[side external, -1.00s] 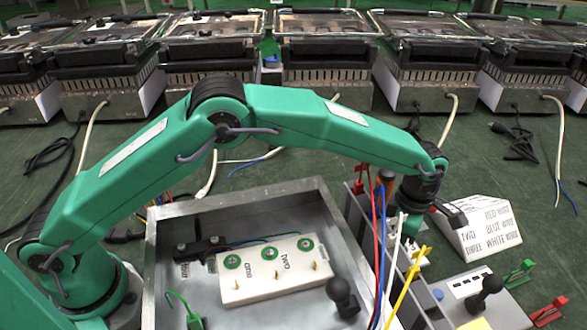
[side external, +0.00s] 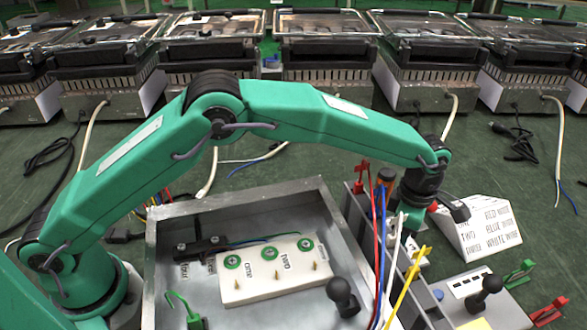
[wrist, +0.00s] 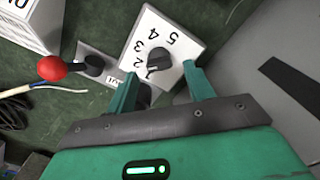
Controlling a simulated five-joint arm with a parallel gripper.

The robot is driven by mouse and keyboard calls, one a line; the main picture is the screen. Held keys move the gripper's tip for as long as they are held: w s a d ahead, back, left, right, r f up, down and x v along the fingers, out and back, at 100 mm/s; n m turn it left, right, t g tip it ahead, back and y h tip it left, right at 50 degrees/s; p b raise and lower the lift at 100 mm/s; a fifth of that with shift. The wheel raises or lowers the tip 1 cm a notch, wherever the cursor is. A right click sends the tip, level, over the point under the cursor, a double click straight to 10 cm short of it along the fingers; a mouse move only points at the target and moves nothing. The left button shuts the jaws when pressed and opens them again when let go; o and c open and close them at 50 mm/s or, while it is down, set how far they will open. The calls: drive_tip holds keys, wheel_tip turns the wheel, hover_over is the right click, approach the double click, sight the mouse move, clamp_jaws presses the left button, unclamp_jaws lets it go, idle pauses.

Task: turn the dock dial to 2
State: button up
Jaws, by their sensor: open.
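The dock dial is a black knob (wrist: 158,61) on a white plate (wrist: 180,50) numbered 1 to 5 in the wrist view. The knob's pointer seems to face the low numbers, near 1, but the exact setting is hard to read. My gripper (wrist: 160,77) is open, with its two green fingers on either side of the space just in front of the knob. Contact with the knob cannot be told. In the side view my gripper (side external: 411,222) points down over the dock (side external: 355,215), and arm and wires largely hide the dial.
A red ball-topped lever (wrist: 52,68) stands left of the dial in the wrist view. Red, blue, white and yellow wires (side external: 381,250) rise close by my gripper. A metal tray (side external: 152,265) holds a white terminal block (side external: 275,290). A white lettered sign (side external: 480,235) stands right.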

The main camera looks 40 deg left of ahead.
drive_tip(key=shift+r, duration=3.15)
drive_tip(key=w+a+r, duration=0.1)
drive_tip(key=a+r, duration=0.1)
drive_tip(key=a+r+m+t, duration=0.1)
drive_tip(key=a+r, duration=0.1)
drive_tip(key=r, duration=0.1)
drive_tip(key=w+a+r+m+t+h, duration=0.1)
drive_tip(key=a+r, duration=0.2)
drive_tip(key=shift+w+r, duration=0.15)
drive_tip(key=shift+w, duration=0.15)
drive_tip(key=s+a+r+m+t, duration=0.1)
drive_tip(key=s+a+r+m, duration=0.25)
drive_tip(key=a, duration=0.35)
drive_tip(key=s+a+r+m, duration=0.3)
drive_tip(key=s+a+r, duration=0.1)
drive_tip(key=a+r, duration=0.15)
drive_tip(key=s+a+f+m+t, duration=0.1)
drive_tip(key=s+a+f+m, duration=0.1)
drive_tip(key=s+a+m, duration=0.4)
drive_tip(key=s+a+f+m+t+y, duration=0.1)
drive_tip(key=s+a+m, duration=0.5)
drive_tip(key=s, duration=1)
drive_tip(key=a+f, duration=0.1)
drive_tip(key=a, duration=0.2)
drive_tip(key=shift+f+t, duration=0.3)
drive_tip(key=shift+f, duration=0.05)
